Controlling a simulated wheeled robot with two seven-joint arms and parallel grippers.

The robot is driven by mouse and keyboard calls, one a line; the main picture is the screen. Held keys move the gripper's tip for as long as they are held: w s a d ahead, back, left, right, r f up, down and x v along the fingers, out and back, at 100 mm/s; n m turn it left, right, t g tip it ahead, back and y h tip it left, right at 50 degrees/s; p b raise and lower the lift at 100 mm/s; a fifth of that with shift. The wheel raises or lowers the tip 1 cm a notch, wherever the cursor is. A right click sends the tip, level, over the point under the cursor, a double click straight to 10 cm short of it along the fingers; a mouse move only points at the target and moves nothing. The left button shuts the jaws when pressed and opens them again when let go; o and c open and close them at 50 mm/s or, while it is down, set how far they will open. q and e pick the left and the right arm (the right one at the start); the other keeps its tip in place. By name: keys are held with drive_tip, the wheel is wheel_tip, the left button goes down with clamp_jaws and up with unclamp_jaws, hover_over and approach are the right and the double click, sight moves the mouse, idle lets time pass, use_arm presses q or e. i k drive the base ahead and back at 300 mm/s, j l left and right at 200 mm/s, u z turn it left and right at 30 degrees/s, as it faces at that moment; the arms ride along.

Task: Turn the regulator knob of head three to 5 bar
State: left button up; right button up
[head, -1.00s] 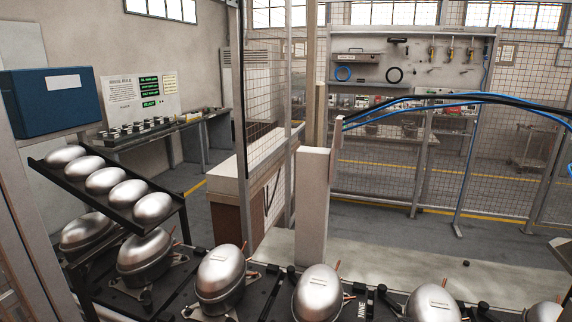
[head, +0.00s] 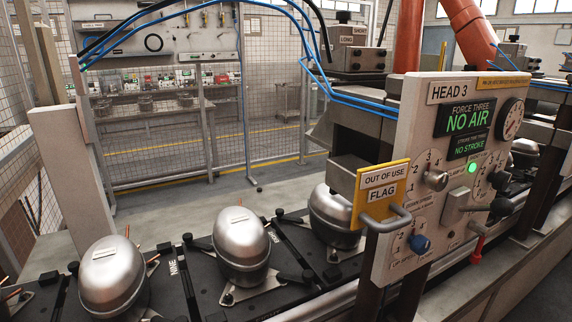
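The head 3 panel (head: 408,110) stands at the right in the head view. Its black display (head: 468,119) reads "FORCE THREE NO AIR" and its smaller display (head: 470,146) "NO STROKE". A round gauge (head: 510,119) is at its upper right; its reading is too small to tell. Below are a metal knob (head: 436,180) on a numbered dial, a black knob (head: 499,180) on another dial, and a blue knob (head: 420,244) lower down. I cannot read which is the regulator. A green lamp (head: 471,168) is lit. Neither of my grippers is in view.
A yellow "OUT OF USE FLAG" plate (head: 383,178) and a grey handle (head: 386,220) stick out at the panel's left. A lever (head: 455,208) and a red handle (head: 478,242) also protrude. Silver compressors (head: 241,246) stand on the black line below. A mesh fence (head: 150,150) is behind.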

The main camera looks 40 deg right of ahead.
sight(500, 181)
drive_tip(key=z, duration=2.3)
